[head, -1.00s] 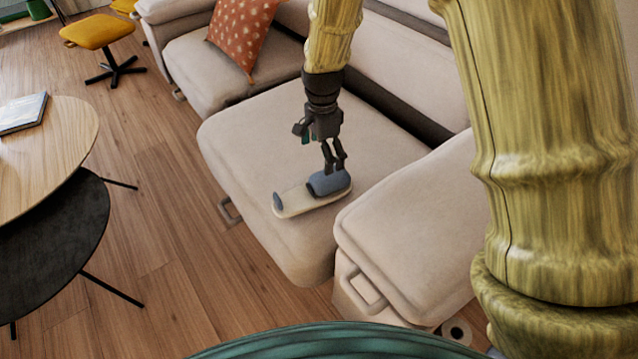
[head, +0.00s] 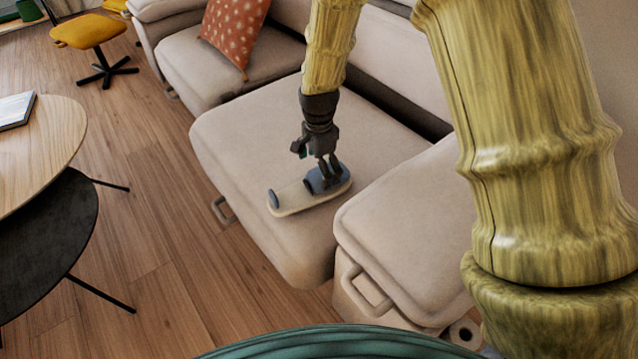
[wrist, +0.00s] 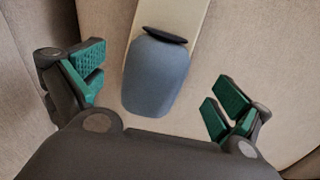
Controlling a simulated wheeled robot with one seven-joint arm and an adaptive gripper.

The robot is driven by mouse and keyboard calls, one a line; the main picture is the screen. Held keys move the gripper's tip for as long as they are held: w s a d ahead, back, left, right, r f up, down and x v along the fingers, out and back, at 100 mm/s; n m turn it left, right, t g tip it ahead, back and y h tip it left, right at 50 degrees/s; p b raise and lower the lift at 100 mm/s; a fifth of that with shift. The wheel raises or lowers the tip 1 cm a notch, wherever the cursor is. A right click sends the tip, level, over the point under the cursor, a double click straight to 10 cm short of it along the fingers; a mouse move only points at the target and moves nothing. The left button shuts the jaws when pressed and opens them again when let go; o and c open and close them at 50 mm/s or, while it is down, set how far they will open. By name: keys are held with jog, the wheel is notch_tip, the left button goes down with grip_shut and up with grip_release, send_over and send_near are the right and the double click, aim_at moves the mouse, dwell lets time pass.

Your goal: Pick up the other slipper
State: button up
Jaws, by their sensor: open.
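A slipper (head: 290,201) with a pale sole and a blue-grey upper lies on the beige sofa seat. In the wrist view the slipper's blue-grey part (wrist: 156,76) lies between my gripper's two green-padded fingers, with a gap on each side. My gripper (head: 329,172) is open, pointing down at the slipper's right end in the head view. The fingers hide part of that end there. No second slipper shows in these frames.
The beige sofa (head: 250,130) has a raised armrest section (head: 405,230) right of the slipper. An orange patterned cushion (head: 235,35) leans at the back. A round wooden table (head: 45,150), a dark lower table (head: 50,235) and a yellow stool (head: 85,32) stand left; floor between is clear.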

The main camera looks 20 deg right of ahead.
aim_at(308, 192)
notch_tip(308, 192, down, 5)
jog(key=shift+s+d+r+b, duration=0.1)
jog(key=shift+s+r+b, duration=0.1)
jog(key=shift+b, duration=0.6)
jog(key=shift+r, duration=0.1)
jog(key=c, duration=1)
jog(key=shift+r, duration=0.1)
